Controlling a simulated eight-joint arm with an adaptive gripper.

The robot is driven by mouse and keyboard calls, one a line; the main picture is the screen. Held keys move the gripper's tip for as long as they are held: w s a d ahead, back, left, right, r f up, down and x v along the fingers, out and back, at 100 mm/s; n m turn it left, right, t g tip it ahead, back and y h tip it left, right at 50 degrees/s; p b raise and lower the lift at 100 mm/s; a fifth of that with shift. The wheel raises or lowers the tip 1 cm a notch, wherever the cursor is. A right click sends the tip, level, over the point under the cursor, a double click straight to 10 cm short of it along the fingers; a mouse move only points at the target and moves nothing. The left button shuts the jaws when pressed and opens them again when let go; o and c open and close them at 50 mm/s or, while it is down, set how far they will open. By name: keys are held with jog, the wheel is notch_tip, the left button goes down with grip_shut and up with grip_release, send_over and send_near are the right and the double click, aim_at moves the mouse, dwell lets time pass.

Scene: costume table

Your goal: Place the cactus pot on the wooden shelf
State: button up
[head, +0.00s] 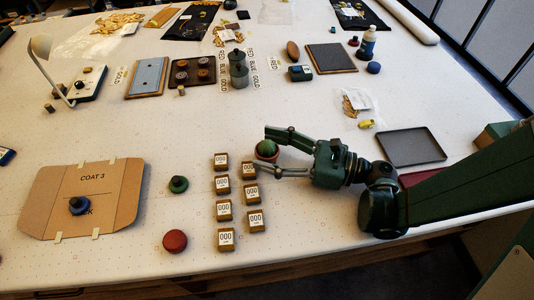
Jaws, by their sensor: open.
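No wooden shelf can be made out for certain in this view.
Several small brown blocks marked 000 (223,185) stand just left of and below my gripper. A dark tray (411,148) lies to the right. The table's centre is mostly clear.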

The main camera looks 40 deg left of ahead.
dwell(0.4)
jog(key=c, duration=1.1)
jog(key=shift+r, duration=0.2)
jog(key=shift+r+p, duration=1.7)
jog(key=shift+r, duration=3.1)
